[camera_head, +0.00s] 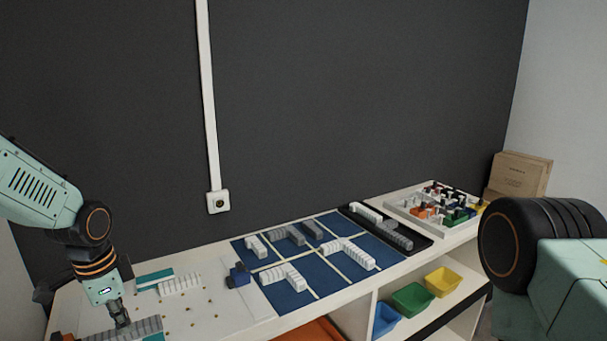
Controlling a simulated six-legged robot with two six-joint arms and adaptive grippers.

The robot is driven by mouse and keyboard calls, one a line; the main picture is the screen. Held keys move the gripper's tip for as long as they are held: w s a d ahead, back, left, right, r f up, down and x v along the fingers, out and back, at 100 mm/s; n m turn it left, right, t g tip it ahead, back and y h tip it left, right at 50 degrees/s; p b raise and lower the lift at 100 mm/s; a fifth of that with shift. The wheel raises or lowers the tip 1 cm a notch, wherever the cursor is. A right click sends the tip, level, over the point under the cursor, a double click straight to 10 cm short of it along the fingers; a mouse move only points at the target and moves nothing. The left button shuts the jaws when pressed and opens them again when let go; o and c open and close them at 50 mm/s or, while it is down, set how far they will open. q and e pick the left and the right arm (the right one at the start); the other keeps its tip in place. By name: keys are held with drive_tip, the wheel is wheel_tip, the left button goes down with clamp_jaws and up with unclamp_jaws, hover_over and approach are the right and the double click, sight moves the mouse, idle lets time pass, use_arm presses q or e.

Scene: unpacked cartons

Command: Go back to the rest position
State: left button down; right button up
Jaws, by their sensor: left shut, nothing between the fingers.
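My left gripper (119,314) points down at the left end of the white bench, over a white board. It is shut with nothing between its fingers. Its tips are close to a grey ridged block (136,329); I cannot tell whether they touch it. My right arm shows only as a large dark and mint part at the right edge. My right gripper is not in view.
The bench (365,287) runs along a dark wall. It bears a blue gridded mat (318,274) with white and grey ridged blocks, a black tray (419,239) and a board of coloured pieces. Blue, green (411,299) and yellow bins (442,281) sit on a shelf below. Cartons (520,173) stand at right.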

use_arm(q)
drive_tip(key=w+d+f+n+t+h+b, duration=0.1)
drive_tip(key=w+d+f+n+t, duration=0.2)
drive_tip(key=d+f+n, duration=0.25)
drive_tip(key=s+d+f+n+b, duration=0.35)
drive_tip(key=s+f, duration=0.45)
drive_tip(key=f, duration=0.3)
drive_tip(key=s+d+f+n+g+y+b, duration=0.1)
drive_tip(key=s+f+g+b, duration=0.3)
drive_tip(key=s+f+b, duration=0.6)
drive_tip(key=s+d+f, duration=0.1)
drive_tip(key=s+f, duration=0.9)
drive_tip(key=s, duration=0.5)
drive_tip(key=shift+s+d+n+b, duration=0.15)
drive_tip(key=shift+s+n+b, duration=0.15)
drive_tip(key=shift+n, duration=0.1)
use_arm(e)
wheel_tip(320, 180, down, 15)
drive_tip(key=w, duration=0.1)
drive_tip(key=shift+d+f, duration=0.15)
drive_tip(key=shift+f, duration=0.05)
use_arm(q)
drive_tip(key=shift+s, duration=0.15)
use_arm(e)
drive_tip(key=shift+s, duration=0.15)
use_arm(q)
drive_tip(key=shift+w+f, duration=0.1)
drive_tip(key=shift+w, duration=0.1)
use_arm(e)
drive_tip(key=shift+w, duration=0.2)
